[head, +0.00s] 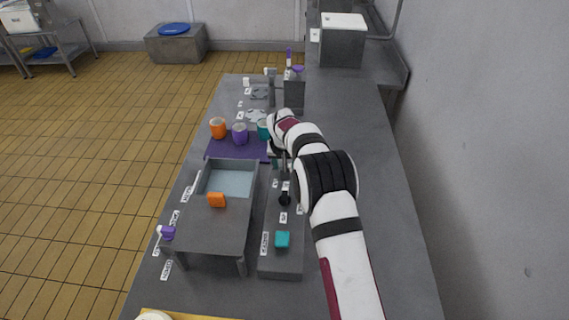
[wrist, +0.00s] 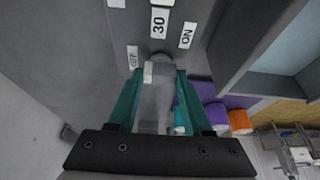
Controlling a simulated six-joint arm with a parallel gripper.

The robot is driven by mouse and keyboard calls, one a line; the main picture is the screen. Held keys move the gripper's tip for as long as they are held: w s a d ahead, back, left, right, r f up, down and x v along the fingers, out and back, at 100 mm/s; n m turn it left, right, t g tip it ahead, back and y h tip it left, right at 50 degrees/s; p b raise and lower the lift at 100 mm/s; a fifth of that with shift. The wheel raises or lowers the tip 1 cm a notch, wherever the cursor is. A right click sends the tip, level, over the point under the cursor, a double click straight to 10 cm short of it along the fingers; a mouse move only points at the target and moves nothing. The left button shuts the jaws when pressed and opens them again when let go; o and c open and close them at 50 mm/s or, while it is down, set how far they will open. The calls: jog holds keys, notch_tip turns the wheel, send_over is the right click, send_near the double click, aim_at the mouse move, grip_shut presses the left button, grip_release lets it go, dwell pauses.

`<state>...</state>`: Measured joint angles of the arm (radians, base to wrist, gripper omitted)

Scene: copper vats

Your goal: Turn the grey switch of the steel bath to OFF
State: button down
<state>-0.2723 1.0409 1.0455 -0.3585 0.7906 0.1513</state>
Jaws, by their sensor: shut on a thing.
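The steel bath (head: 253,178) stands on the bench in the head view, with a panel along its right side. The grey switch (wrist: 157,95) shows in the wrist view between the teal fingers of my gripper (wrist: 160,90). The fingers are shut on it from both sides. An OFF label (wrist: 132,57) lies to the left of the switch and an ON label (wrist: 187,36) to its upper right. A pale mark on the switch shows left of its middle; its exact setting is unclear. In the head view my arm largely hides the gripper and switch.
The panel (head: 283,262) also carries a black knob (head: 285,199) and a teal knob (head: 282,239). Orange (head: 218,127) and purple (head: 240,134) cups stand on a purple mat behind. The bench right of my arm is clear.

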jog(key=shift+c, duration=1.6)
grip_release()
jog(key=v, duration=1.5)
jog(key=shift+s+r, duration=0.25)
jog(key=shift+r, duration=0.1)
jog(key=s+d+r+m+g, duration=0.1)
jog(key=s+d+r+m, duration=0.1)
jog(key=s+d, duration=0.5)
jog(key=s+d+r+m+g, duration=0.1)
jog(key=s+d+r, duration=0.15)
jog(key=s, duration=0.95)
jog(key=s+f+m+g+y, duration=0.1)
jog(key=s+f, duration=0.1)
jog(key=s, duration=0.9)
jog(key=s+d+f+m+g, duration=0.1)
jog(key=s+f, duration=0.1)
jog(key=s, duration=0.9)
jog(key=shift+d+m+g+y, duration=0.25)
jog(key=shift+m+g+y, duration=0.05)
jog(key=shift+m+y, duration=0.1)
